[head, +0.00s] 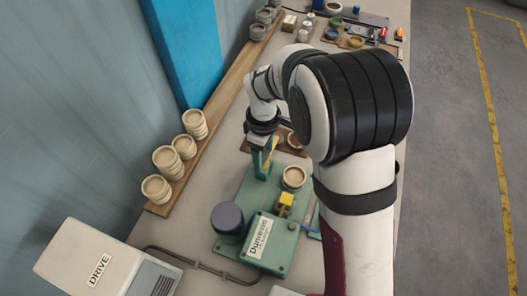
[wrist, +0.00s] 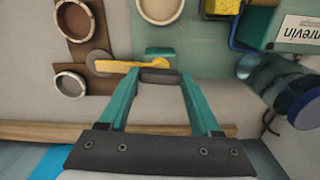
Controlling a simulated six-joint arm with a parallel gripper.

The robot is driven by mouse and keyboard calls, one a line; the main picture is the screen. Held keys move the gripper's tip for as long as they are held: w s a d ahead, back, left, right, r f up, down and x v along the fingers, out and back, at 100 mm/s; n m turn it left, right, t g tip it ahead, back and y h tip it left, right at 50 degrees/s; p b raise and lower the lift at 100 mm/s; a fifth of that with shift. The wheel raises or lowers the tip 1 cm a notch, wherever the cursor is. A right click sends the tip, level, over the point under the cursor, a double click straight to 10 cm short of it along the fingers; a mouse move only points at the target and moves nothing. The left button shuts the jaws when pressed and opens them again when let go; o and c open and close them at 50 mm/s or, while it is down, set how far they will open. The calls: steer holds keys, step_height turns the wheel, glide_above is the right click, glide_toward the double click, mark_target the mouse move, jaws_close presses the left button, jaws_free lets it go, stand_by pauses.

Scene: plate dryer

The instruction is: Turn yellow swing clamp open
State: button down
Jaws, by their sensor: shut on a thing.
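The yellow swing clamp (wrist: 118,66) is a slim yellow arm in the wrist view. Its left end meets a round grey disc (wrist: 99,62), and its right end is at my fingertips. In the head view my gripper (head: 264,163) points down at the back of the green machine base (head: 249,188). The clamp is mostly hidden there by the gripper and arm.
A cream cup (head: 293,177) stands on the green base near my gripper. A yellow block (head: 286,199), a green labelled box (head: 270,245) and a dark cylinder (head: 227,218) stand nearer. A brown board (wrist: 84,40) with ring-shaped pots is beside the clamp. A wooden shelf (head: 215,105) with cups runs along the wall.

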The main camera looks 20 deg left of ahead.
steer(key=shift+n, duration=0.6)
steer(key=shift+c, duration=0.4)
jaws_free()
step_height(320, 180, up, 16)
steer(key=shift+f, duration=0.1)
